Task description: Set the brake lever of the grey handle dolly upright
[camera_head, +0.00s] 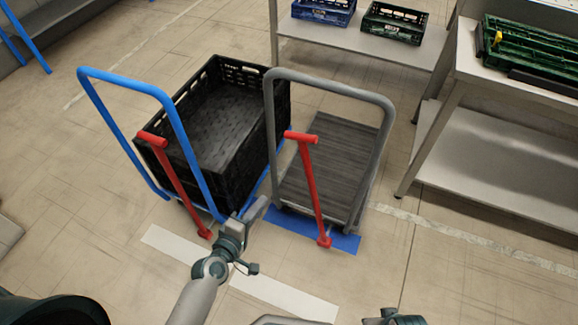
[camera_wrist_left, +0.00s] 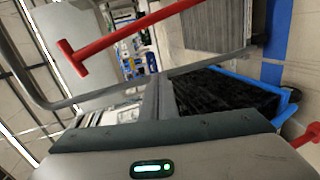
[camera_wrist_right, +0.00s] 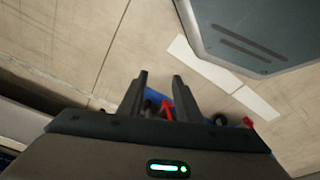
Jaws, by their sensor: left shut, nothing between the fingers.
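The grey handle dolly (camera_head: 378,170) stands right of centre in the head view, its ribbed dark deck empty. Its red brake lever (camera_head: 310,185) rises from the front of the base and leans left compared with the handle posts, with a short crossbar on top. The lever also shows at the upper left of the left wrist view (camera_wrist_left: 130,32). My left gripper (camera_head: 262,207) is shut and empty, left of the lever and apart from it. My right gripper (camera_wrist_right: 160,78) is open and empty in the right wrist view, with the dollies farther off beyond its fingers.
A blue handle dolly (camera_head: 180,125) with a black crate (camera_head: 262,135) and its own red lever (camera_head: 180,190) stands close on the left. Steel tables (camera_head: 470,75) with crates are at the right and back. Floor is free in front.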

